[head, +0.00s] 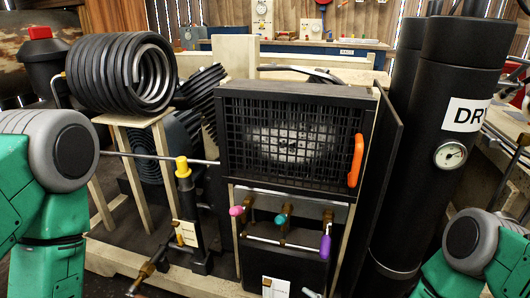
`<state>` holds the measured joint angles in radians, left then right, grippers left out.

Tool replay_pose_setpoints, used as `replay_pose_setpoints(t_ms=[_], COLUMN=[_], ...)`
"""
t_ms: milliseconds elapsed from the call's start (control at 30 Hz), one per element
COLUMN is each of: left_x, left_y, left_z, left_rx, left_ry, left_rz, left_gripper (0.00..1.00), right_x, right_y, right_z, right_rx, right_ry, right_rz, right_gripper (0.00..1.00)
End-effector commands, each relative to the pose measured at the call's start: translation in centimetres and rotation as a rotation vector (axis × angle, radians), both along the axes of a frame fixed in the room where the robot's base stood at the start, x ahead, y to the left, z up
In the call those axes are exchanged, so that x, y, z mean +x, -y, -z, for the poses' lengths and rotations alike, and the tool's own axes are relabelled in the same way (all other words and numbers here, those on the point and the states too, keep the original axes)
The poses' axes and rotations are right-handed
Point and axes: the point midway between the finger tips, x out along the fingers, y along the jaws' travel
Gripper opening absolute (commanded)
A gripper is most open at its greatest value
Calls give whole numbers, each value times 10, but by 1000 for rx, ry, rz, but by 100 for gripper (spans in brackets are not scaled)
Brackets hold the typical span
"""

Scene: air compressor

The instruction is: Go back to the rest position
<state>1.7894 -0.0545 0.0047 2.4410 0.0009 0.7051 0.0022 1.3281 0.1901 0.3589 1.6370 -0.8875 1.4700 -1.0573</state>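The air compressor stands in front of me in the head view. Its black caged fan housing (290,135) is at the middle, with an orange handle (356,160) on its right side. Below it are a pink valve knob (236,211), a teal knob (281,219) and a purple handle (325,246). A yellow-capped valve (182,168) stands left of the housing. My green and grey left arm shows at the left edge and my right arm at the lower right. Neither gripper shows in the view, and neither visible arm part appears to hold anything.
A black coil (120,75) sits on a wooden stand at the left. Tall black dryer cylinders (440,130) with a gauge (450,155) stand at the right, near my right arm. A workbench (300,45) runs along the back wall.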

Motion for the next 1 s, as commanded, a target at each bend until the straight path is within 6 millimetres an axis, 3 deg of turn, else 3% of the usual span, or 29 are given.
replay_pose_setpoints(t_ms=[67, 133, 233, 400, 600, 1000], left_x=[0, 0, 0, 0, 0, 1], left_y=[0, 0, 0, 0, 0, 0], left_z=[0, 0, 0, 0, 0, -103], left_rx=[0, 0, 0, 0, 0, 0], left_ry=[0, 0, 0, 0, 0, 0], left_rz=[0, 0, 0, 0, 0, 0], left_gripper=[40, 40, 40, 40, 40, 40], right_x=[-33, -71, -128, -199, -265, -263], right_y=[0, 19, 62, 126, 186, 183], right_z=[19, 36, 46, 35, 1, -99], right_rx=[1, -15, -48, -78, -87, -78], right_ry=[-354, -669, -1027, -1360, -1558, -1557], right_rz=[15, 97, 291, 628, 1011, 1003], right_gripper=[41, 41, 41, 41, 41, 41])
